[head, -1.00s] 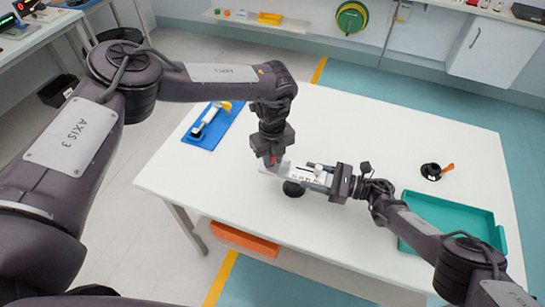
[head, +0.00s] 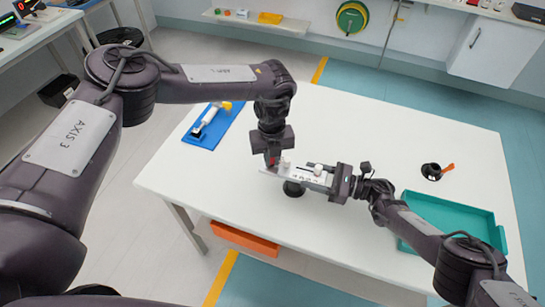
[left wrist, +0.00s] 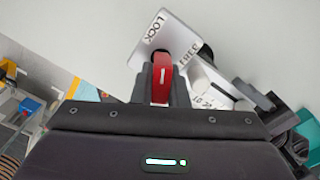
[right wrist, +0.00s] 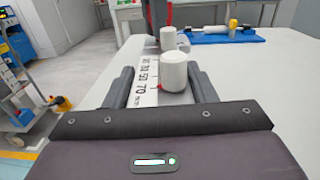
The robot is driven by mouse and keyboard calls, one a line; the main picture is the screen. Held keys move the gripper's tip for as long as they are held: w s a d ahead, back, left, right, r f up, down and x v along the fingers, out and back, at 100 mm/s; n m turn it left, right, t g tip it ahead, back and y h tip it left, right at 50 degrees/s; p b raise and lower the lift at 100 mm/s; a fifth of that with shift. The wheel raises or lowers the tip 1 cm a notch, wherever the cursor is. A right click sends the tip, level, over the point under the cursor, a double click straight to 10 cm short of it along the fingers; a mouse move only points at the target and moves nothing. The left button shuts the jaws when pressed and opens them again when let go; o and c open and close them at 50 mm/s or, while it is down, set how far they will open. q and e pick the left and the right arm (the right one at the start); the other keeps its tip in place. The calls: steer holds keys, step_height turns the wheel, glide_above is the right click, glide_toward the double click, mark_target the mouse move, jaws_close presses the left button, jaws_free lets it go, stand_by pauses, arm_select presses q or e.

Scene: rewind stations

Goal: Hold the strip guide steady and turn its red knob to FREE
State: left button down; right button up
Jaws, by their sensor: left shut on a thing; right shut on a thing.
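The strip guide (head: 305,180) is a pale plate on a dark round foot (head: 293,189) near the table's front edge. Its red knob (left wrist: 161,86) sits between my left gripper's fingers (left wrist: 165,84), which are shut on it from above. LOCK and FREE are printed beside the knob; its end lies between the two words, and I cannot tell its exact setting. My right gripper (head: 335,182) is shut on the guide's right end. In the right wrist view the guide's number scale (right wrist: 146,80) and white post (right wrist: 174,72) show between the fingers (right wrist: 160,88).
A blue mat (head: 228,119) with a white-and-yellow tool lies at the back left. The table's middle back is clear.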

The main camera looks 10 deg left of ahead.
arm_select(q)
steer(key=m, duration=0.3)
steer(key=shift+a+m, duration=0.2)
steer(key=shift+m, duration=0.2)
steer(key=m, duration=0.3)
steer(key=shift+a+m, duration=0.15)
steer(key=shift+m, duration=0.15)
steer(key=m, duration=0.3)
steer(key=shift+a+m, duration=0.15)
steer(key=shift+m, duration=0.15)
steer(key=shift+w+a+m, duration=0.1)
steer(key=shift+w+m, duration=0.05)
steer(key=shift+m, duration=1.75)
arm_select(e)
steer(key=shift+d, duration=0.1)
arm_select(q)
steer(key=c, duration=1.7)
jaws_free()
step_height(320, 180, up, 12)
